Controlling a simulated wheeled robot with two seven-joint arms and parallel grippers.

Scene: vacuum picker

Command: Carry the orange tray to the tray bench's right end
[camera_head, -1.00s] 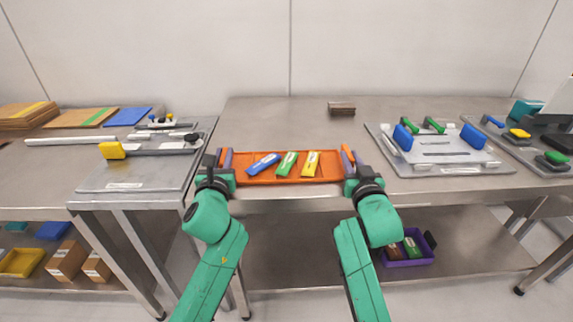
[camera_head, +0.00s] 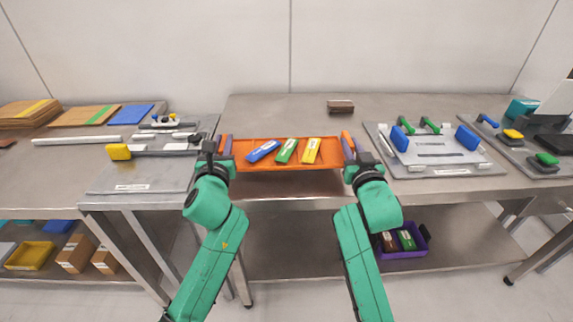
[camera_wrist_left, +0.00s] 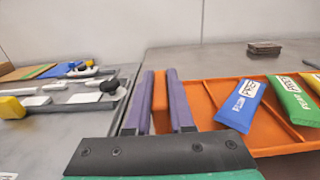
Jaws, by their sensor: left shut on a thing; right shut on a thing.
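The orange tray (camera_head: 290,163) hangs level between my two grippers, above the front part of the tray bench (camera_head: 262,113), with a dark shadow on the bench below it. A blue, a green and a yellow packet lie in it. My left gripper (camera_head: 224,146) is shut on the tray's left end; in the left wrist view its purple fingers (camera_wrist_left: 160,100) stand on both sides of an orange upright part. My right gripper (camera_head: 350,146) is shut on the tray's right end. The fingers hide parts of both ends.
A small brown block (camera_head: 340,107) lies on the bench behind the tray. A grey fixture plate (camera_head: 440,160) with blue and green handles takes up the bench to the right. Another plate (camera_head: 140,180) stands at the left. A purple bin (camera_head: 405,252) sits on the lower shelf.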

